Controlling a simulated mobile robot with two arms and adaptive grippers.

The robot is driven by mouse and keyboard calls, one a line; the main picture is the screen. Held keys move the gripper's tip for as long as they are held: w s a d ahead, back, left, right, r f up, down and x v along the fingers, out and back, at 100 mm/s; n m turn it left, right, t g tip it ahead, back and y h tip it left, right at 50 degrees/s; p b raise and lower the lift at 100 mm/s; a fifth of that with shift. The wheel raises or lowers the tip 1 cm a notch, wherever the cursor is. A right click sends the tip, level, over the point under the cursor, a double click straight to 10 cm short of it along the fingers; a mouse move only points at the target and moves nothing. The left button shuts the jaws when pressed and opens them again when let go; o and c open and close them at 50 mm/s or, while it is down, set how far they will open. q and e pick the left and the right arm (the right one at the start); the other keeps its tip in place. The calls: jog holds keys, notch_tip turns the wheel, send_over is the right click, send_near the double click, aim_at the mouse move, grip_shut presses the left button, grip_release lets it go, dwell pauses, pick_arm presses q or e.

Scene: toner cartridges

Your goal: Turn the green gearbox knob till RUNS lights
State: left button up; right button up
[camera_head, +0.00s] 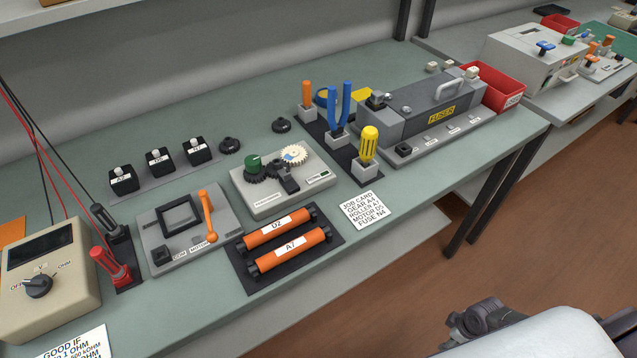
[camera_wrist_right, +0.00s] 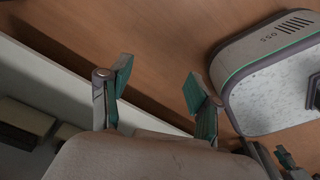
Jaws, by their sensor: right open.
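The gearbox (camera_head: 262,207) is a light grey box near the middle of the bench in the head view. Its green knob (camera_head: 252,161) stands upright at the back left of its top, by a dark gear. A cream gear (camera_head: 293,155) sits to the right of the knob. A small dark green label or lamp (camera_head: 318,175) is on the right of the top; its text is too small to read, and I see no bright glow. My right gripper (camera_wrist_right: 158,78) is open and empty in the wrist view, over the brown floor, well away from the gearbox. My left gripper is not in view.
Orange rollers (camera_head: 275,230) lie in front of the gearbox. A lever plate (camera_head: 183,257) is to its left. Upright tools (camera_head: 368,145) and the fuser unit (camera_head: 425,110) stand to the right. A job card (camera_head: 362,208) lies near the front edge.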

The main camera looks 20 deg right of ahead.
jog(key=w+d+n+b, duration=0.1)
jog(key=w+d+b, duration=0.4)
jog(key=d+b, duration=0.1)
jog(key=shift+d+n+b, duration=0.15)
jog(key=shift+n+b, duration=0.15)
jog(key=shift+b, duration=0.2)
grip_shut()
